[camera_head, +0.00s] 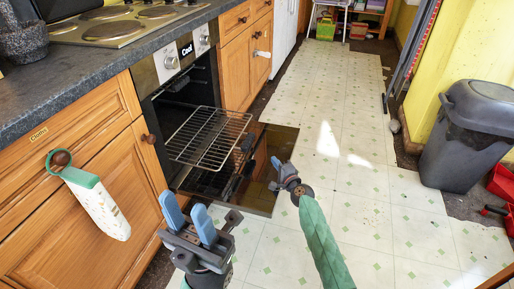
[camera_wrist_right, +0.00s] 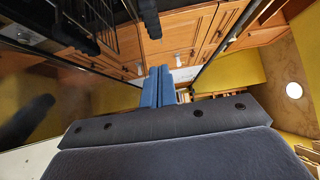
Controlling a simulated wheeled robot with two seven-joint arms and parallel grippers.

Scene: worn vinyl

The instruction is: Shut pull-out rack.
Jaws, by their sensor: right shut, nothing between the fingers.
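The pull-out rack (camera_head: 208,137) is a wire rack sticking out of the open oven (camera_head: 188,95), above its lowered glass door (camera_head: 268,145). My right gripper (camera_head: 275,162) is to the right of the rack, over the outer part of the door, apart from the rack. Its blue fingers (camera_wrist_right: 158,87) are together and empty in the right wrist view. Wire bars of a rack (camera_wrist_right: 98,18) show at the upper left there. My left gripper (camera_head: 185,213) is open and empty, its blue fingers apart, in front of the cabinet, nearer than the rack.
Wooden cabinets (camera_head: 75,190) flank the oven, under a dark counter (camera_head: 60,85). A mitt or towel (camera_head: 98,200) hangs from a cabinet knob at the left. A grey bin (camera_head: 468,135) stands at the right. The tiled floor (camera_head: 350,150) is clear in the middle.

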